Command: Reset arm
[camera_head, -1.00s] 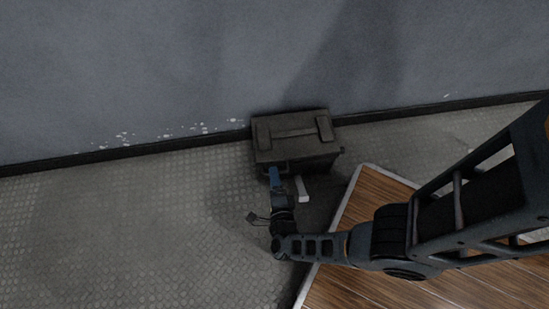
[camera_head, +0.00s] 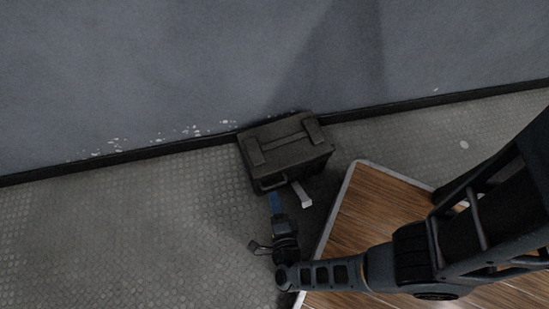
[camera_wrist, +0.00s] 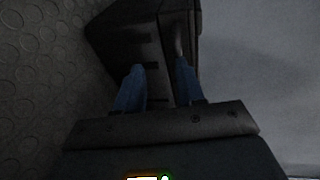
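My gripper (camera_head: 277,203) is just in front of a dark box (camera_head: 287,146) on the floor by the wall. In the wrist view my gripper (camera_wrist: 158,82) has two blue fingers spread apart, with a gap between them and nothing held there. The box (camera_wrist: 140,32) fills the space beyond the fingertips. Its handle (camera_wrist: 180,35) lies close to the right finger; I cannot tell if they touch. In the head view the box has a raised lid strip with corner straps and a front handle (camera_head: 270,183).
A pale block-like piece (camera_head: 302,195) juts out at the box's front, right of my gripper. A wooden platform with a light edge (camera_head: 375,205) is at the right under my arm. The grey wall (camera_head: 180,70) stands behind. Patterned floor (camera_head: 120,230) at left is clear.

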